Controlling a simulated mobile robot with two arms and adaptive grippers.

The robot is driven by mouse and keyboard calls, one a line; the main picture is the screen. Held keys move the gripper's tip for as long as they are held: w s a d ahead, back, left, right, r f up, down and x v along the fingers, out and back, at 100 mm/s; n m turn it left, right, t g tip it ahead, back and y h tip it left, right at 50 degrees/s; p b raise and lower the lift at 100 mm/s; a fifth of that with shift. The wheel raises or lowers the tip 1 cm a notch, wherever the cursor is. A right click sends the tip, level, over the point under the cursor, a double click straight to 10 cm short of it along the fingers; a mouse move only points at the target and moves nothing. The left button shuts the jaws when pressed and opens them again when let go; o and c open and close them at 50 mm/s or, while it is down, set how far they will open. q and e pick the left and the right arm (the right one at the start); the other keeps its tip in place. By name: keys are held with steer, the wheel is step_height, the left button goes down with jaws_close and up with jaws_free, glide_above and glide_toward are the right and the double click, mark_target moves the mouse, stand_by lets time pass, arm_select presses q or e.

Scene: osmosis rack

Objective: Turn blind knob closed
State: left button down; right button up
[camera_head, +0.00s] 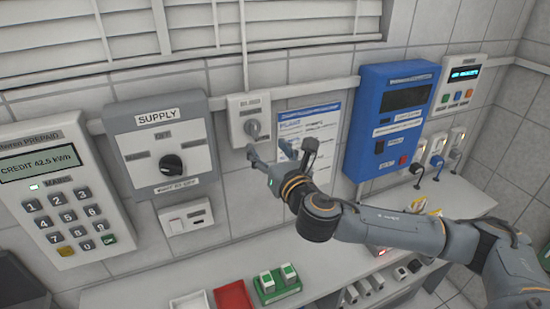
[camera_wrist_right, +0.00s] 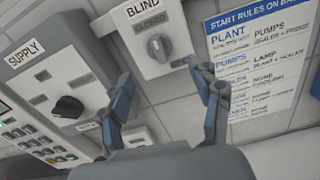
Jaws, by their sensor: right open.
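The blind knob (camera_head: 253,129) is a grey rotary knob on a small white wall box (camera_head: 242,108) between the supply panel and the start-rules sheet. In the wrist view the knob (camera_wrist_right: 158,46) sits below the labels BLIND and CLOSED, its ridge close to upright in the picture. My right gripper (camera_head: 281,151) is open and empty, in front of the wall, below and to the right of the knob in the head view. In the wrist view its two fingers (camera_wrist_right: 161,72) are spread below the knob, apart from it. My left gripper is not in view.
The supply panel (camera_head: 120,128) with a black knob is left of the blind box. A rules sheet (camera_head: 321,119) and a blue wall unit (camera_head: 376,150) are to the right. A counter (camera_head: 240,258) with trays runs below. Window blinds (camera_head: 290,20) hang above.

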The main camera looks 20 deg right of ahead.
steer(key=s, duration=0.4)
steer(key=shift+s, duration=0.15)
steer(key=shift+f, duration=0.1)
